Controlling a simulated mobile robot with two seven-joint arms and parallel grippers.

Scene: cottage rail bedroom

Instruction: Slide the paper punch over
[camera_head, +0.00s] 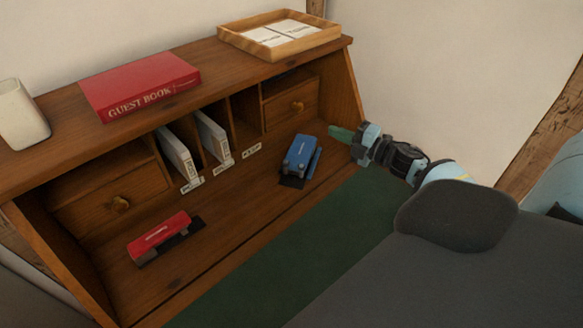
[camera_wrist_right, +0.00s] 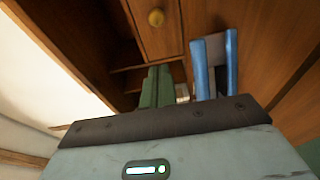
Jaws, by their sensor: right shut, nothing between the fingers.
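A blue punch-like device (camera_head: 299,156) with a dark base sits on the desk floor, below the right-hand small drawer. It also shows in the right wrist view (camera_wrist_right: 202,70), to the right of the fingers. A red device (camera_head: 160,236) with a black base lies at the left of the desk floor. I cannot tell for sure which one is the paper punch. My right gripper (camera_head: 334,131) has its green fingers shut and empty, just to the right of the blue device, with a small gap. In the wrist view the fingers (camera_wrist_right: 156,85) lie together. My left gripper is not in view.
The wooden desk has two small drawers (camera_head: 297,106) and slots holding pale upright folders (camera_head: 213,137). A red guest book (camera_head: 140,85), a white cup (camera_head: 20,115) and a wooden tray (camera_head: 279,50) stand on top. The desk floor between the two devices is clear.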

